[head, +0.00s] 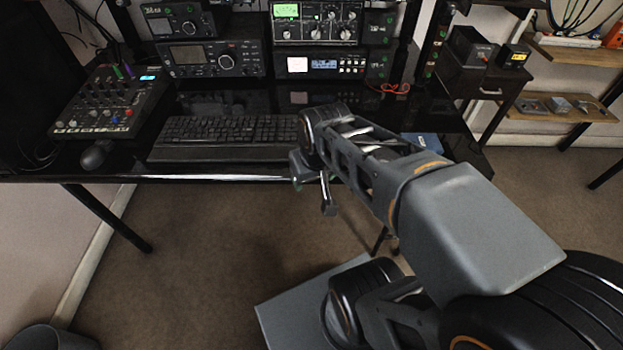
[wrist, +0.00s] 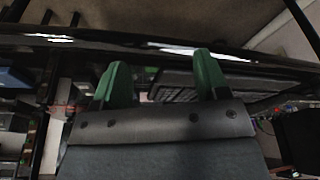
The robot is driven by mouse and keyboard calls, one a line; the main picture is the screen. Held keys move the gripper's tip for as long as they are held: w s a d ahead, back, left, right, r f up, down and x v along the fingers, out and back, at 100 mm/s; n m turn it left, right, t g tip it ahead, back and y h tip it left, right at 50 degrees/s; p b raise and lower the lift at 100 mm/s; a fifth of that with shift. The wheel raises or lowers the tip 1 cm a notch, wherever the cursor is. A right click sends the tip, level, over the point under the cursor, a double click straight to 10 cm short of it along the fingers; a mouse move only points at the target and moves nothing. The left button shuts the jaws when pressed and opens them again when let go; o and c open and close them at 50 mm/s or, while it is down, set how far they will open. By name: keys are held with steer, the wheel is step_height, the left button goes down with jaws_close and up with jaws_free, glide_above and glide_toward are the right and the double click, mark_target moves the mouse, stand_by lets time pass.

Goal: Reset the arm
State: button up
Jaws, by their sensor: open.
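My arm reaches from the lower right toward the desk in the head view. My gripper (head: 312,195) hangs in front of the desk's front edge, below the keyboard's right end. In the wrist view the two green fingertips of my gripper (wrist: 160,80) stand apart with nothing between them. The gripper is open and holds nothing. Part of the gripper is hidden behind my arm links in the head view.
A black desk (head: 220,178) holds a keyboard (head: 225,138), a mixer (head: 105,108), a mouse (head: 96,155) and several radio units (head: 212,60). A small drawer cabinet (head: 485,85) and wooden shelves (head: 575,55) stand at right.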

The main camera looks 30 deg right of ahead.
steer(key=shift+s+a+f+n, duration=0.15)
steer(key=shift+s+a+f, duration=0.1)
steer(key=shift+s+a, duration=0.2)
steer(key=shift+s+a+f+n, duration=0.15)
steer(key=shift+s+a+f, duration=0.15)
steer(key=shift+a, duration=0.2)
step_height(320, 180, up, 20)
steer(key=p, duration=1.8)
steer(key=shift+s+a+t, duration=0.2)
steer(key=shift+a+t, duration=0.05)
steer(key=shift+t, duration=0.05)
